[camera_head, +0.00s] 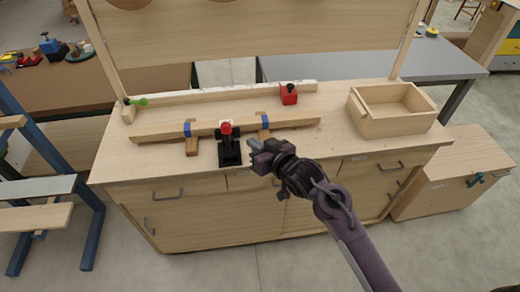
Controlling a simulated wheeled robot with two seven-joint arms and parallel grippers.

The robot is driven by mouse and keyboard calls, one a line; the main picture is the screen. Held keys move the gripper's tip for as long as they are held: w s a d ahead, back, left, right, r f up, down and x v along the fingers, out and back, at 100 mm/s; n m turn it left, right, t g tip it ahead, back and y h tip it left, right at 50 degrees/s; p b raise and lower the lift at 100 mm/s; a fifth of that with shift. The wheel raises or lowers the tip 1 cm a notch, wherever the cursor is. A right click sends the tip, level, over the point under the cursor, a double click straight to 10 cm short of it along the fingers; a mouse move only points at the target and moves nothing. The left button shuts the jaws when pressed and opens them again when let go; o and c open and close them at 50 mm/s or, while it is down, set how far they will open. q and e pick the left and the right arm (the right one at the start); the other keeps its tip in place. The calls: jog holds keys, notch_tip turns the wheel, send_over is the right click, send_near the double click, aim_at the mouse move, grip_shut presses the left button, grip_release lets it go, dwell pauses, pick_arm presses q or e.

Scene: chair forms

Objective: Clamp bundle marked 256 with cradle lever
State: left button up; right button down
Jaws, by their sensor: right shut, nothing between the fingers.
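A long wooden bundle (290,125) lies across two short wooden cradle blocks on the workbench, with blue bands around it near each block. No mark 256 can be read at this size. A black cradle lever clamp (230,152) with a red tip (226,128) stands at the bundle's middle, the red part over or against the wood; I cannot tell if it presses. My right gripper (254,144) is shut and empty, just right of the black clamp; I cannot tell whether it touches it. My left gripper is out of view.
A red block with a black knob (289,95) sits by a pale rail (200,93) behind the bundle. A green clamp (137,101) is at the rail's left end. An open wooden box (405,123) stands at right. The bench front right of the bundle is clear.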

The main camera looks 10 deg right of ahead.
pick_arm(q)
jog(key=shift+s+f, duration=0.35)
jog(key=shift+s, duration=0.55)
pick_arm(e)
jog(key=shift+v, duration=1.2)
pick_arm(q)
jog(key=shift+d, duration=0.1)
pick_arm(e)
jog(key=shift+r, duration=0.1)
